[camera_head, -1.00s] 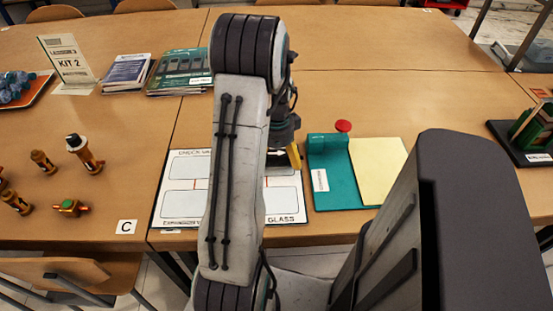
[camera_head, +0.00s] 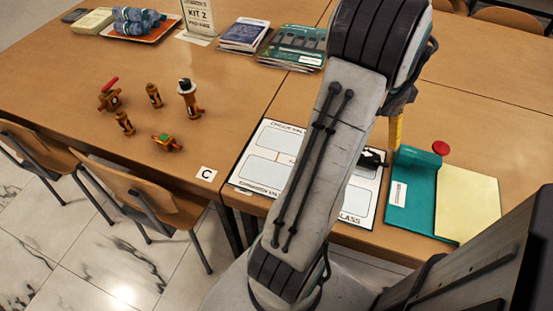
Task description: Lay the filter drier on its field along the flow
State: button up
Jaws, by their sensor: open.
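A white field board (camera_head: 268,155) with outlined, labelled fields lies at the table's front edge, partly hidden behind my arm. A dark piece (camera_head: 374,158), which looks like the filter drier, lies on the board's upper right part. My arm hides some of it, so I cannot tell its exact fit to the field or its flow direction. My gripper (camera_head: 395,132) shows as a yellow finger just above and right of the dark piece; the rest is hidden behind my arm. It is open, apart from the piece as far as I can see.
A teal and yellow folder (camera_head: 467,203) and a red knob (camera_head: 441,148) are right of the board. Chairs (camera_head: 140,195) line the front left.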

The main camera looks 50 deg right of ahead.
jog(key=w+a+r+n+t+h, duration=0.1)
jog(key=w+a+r+n, duration=0.2)
jog(key=w+a+n, duration=0.6)
jog(key=w+a+r+n, duration=0.3)
jog(key=w+a+n, duration=0.45)
jog(key=a, duration=0.25)
jog(key=s+a+n+t+y, duration=0.1)
jog(key=s+a+n+t, duration=0.1)
jog(key=a+n, duration=1.4)
jog(key=a, duration=0.4)
jog(key=shift+s+r, duration=0.2)
